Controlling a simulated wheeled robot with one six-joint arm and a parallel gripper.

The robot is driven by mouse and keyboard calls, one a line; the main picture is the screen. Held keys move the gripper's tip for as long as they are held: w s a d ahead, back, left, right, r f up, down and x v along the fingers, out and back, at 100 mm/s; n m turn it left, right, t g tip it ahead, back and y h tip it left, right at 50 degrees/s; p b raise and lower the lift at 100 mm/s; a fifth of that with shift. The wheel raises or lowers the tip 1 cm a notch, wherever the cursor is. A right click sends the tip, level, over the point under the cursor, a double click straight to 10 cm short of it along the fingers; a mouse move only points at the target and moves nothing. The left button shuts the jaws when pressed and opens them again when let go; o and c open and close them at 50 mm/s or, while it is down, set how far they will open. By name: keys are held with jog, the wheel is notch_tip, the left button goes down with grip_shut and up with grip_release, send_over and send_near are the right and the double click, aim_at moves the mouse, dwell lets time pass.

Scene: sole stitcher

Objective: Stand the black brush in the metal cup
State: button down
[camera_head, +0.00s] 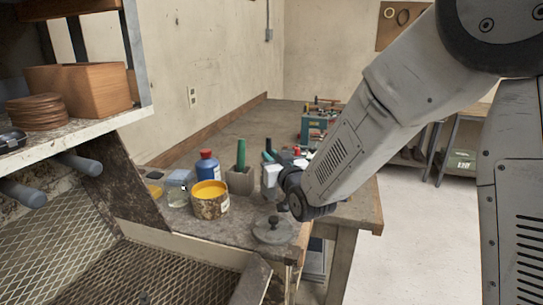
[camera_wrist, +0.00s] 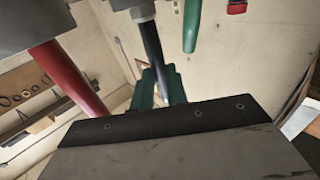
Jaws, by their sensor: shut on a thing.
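The wrist picture appears upside down, so the collar end points downward.
A green handle (camera_head: 241,153) stands in a grey holder (camera_head: 240,181). Nearby are a blue bottle (camera_head: 208,168) with a red cap, a yellow-rimmed can (camera_head: 210,205) and a round lid (camera_head: 273,231). A red handle (camera_wrist: 65,75) is close beside the brush.

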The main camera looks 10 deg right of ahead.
jog(key=c, duration=1.3)
grip_release()
jog(key=shift+s, duration=0.1)
jog(key=v, duration=0.7)
jog(key=shift+s+d+f, duration=0.1)
jog(key=shift+s+d, duration=0.05)
jog(key=shift+s, duration=0.1)
